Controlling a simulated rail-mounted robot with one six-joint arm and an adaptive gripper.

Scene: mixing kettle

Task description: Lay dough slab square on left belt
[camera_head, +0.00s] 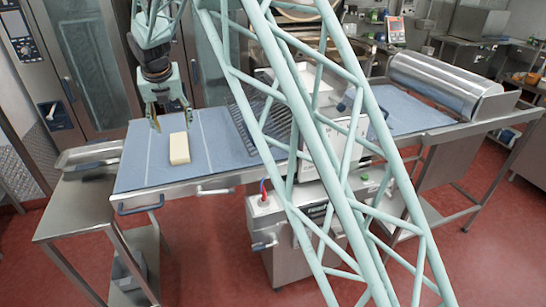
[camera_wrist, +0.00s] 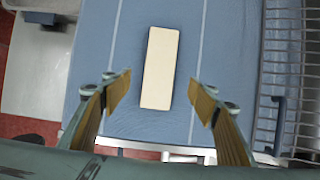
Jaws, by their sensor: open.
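The dough slab (camera_head: 179,149) is a pale cream, oblong block. It lies on the blue left belt (camera_head: 218,150), between two thin white lines that run along the belt. In the wrist view the slab (camera_wrist: 160,68) is slightly tilted against these lines, its top leaning to the right. My gripper (camera_head: 165,121) is open and empty above the belt, close to the slab. In the wrist view my gripper's two wood-coloured fingers (camera_wrist: 160,100) stand wide apart on either side of the slab's near end, without touching it.
A wire rack or guard (camera_head: 258,118) stands right of the slab and also shows in the wrist view (camera_wrist: 285,75). A metal tray (camera_head: 90,155) sits on a side table at the left. A steel roller cover (camera_head: 445,83) lies over the right belt. The belt around the slab is clear.

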